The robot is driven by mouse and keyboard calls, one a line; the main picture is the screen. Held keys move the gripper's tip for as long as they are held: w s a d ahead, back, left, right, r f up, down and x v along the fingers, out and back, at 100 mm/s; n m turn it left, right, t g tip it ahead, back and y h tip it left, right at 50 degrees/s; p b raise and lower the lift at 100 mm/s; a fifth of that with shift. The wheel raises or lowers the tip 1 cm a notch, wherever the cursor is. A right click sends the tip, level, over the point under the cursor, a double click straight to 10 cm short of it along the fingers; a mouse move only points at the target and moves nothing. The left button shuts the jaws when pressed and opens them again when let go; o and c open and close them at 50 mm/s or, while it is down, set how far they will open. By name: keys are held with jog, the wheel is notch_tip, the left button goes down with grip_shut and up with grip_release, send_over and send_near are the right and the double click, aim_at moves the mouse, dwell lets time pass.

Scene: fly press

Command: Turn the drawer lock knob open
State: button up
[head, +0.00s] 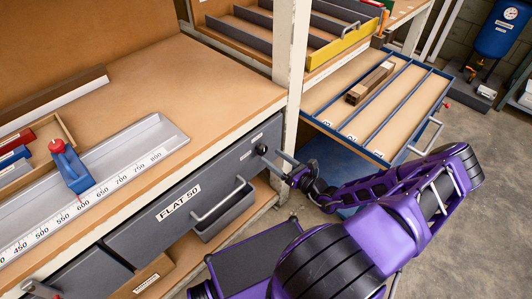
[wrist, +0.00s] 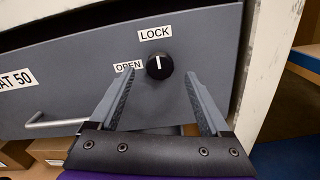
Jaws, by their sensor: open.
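The drawer lock knob (wrist: 160,66) is round and black with a white pointer line. The line stands about upright, toward the LOCK label (wrist: 155,33) above it. The OPEN label (wrist: 128,66) is to the knob's left. The knob also shows in the head view (head: 262,150) on the grey drawer front (head: 150,212) marked FLAT 50. My gripper (wrist: 160,88) is open in the wrist view, its two fingers either side of and below the knob, with nothing between them. In the head view my gripper (head: 283,164) reaches the drawer front from the right. I cannot tell whether a finger touches the knob.
The drawer's bar handle (head: 218,202) juts out below and left of the knob. A pale bench post (head: 290,60) stands close to the right. A blue-edged open drawer (head: 385,110) extends behind my arm. Open floor lies at the right.

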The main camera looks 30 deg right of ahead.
aim_at(264, 151)
jog(key=shift+x, duration=2.1)
grip_shut()
